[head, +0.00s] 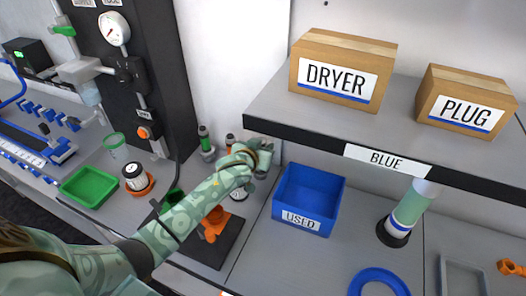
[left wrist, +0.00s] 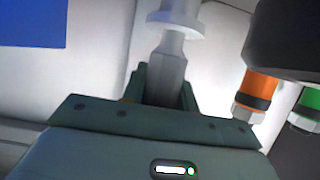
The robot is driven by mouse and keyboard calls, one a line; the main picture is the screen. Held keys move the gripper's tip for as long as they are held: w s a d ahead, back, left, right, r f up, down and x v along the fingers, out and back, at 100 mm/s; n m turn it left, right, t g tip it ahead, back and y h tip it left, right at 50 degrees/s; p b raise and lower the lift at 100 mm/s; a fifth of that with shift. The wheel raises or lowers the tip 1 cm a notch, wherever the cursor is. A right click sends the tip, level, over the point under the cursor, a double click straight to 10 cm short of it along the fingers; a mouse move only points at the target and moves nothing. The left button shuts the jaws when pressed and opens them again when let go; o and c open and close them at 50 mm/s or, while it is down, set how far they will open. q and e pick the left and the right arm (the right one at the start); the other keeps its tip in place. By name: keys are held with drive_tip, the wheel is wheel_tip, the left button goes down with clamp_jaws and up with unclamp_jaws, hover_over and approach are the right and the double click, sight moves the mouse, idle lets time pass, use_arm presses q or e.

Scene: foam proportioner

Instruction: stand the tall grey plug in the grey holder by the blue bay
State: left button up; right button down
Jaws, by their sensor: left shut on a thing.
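My left gripper (head: 264,149) is shut beside the blue bay, at the back of the bench. In the left wrist view the tall grey plug (left wrist: 166,72) is between its fingers (left wrist: 165,95). A pale collar and a wider pale cylinder (left wrist: 177,18) lie in line with the plug; I cannot tell whether they are the grey holder or part of the plug. In the head view the gripper and forearm hide most of the plug. My right gripper is out of view.
A green-topped fitting (head: 205,140) and an orange one, clear in the left wrist view (left wrist: 257,88), stand left of the gripper. The shelf (head: 270,110) with DRYER (head: 342,70) and PLUG (head: 466,100) boxes overhangs the right. Bench in front of the bin is clear.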

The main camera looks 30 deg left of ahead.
use_arm(q)
drive_tip(key=shift+f, duration=0.45)
drive_tip(key=shift+f, duration=0.6)
drive_tip(key=o, duration=1)
drive_tip(key=shift+o, duration=0.2)
drive_tip(key=shift+r, duration=0.4)
drive_tip(key=p+v, duration=0.3)
drive_tip(key=v, duration=0.9)
drive_tip(key=shift+a+r+p, duration=0.1)
drive_tip(key=shift+r+p, duration=0.1)
drive_tip(key=shift+p, duration=0.15)
drive_tip(key=shift+s+f, duration=0.1)
